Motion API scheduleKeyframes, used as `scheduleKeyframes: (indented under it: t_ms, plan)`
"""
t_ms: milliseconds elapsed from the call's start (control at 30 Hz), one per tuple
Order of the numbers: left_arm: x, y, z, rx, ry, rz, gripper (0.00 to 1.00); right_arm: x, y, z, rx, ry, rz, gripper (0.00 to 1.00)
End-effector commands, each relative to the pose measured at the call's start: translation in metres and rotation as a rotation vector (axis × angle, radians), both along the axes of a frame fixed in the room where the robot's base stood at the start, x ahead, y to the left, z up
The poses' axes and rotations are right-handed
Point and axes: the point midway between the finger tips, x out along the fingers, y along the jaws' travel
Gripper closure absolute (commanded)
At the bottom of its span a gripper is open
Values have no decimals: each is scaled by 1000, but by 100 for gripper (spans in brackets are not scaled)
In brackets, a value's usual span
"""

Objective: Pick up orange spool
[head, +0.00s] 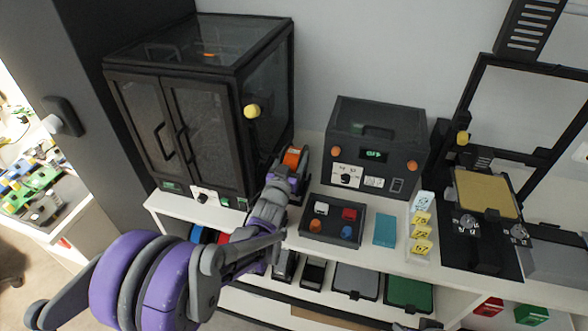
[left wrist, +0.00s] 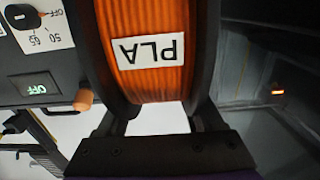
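The orange spool (head: 292,157) is in the head view, between the large black cabinet and the grey box with the display. In the left wrist view the orange spool (left wrist: 150,45) fills the upper middle, with dark flanges and a white label reading PLA upside down. My left gripper (head: 287,175) has a finger at each flange, and the fingers look pressed against it. In the left wrist view my left gripper (left wrist: 158,118) shows a bright gap between spool and palm. Whether the spool touches the shelf is hidden. My right gripper is not in view.
The black cabinet (head: 182,135) stands left of the spool and the grey display box (head: 375,150) right of it. A dark tray (head: 333,236) with small coloured items lies in front. A teal block (head: 385,230) and yellow tags (head: 421,233) are further right, beside a printer frame (head: 470,100).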

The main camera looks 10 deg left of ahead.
Motion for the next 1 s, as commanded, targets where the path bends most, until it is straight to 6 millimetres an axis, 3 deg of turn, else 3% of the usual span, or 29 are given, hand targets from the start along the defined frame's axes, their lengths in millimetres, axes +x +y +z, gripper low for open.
scheduleKeyframes:
  t_ms: [33, 300, 767, 1000]
  plan:
    - [0, 0, 0, 0, 0, 0, 50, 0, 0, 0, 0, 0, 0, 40]
    - [0, 0, 0, 0, 0, 0, 99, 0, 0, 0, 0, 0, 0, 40]
    - [0, 0, 5, 0, -2, 0, 100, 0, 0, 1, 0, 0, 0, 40]
    - [0, 0, 45, 1, -3, 0, 100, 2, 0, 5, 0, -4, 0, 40]
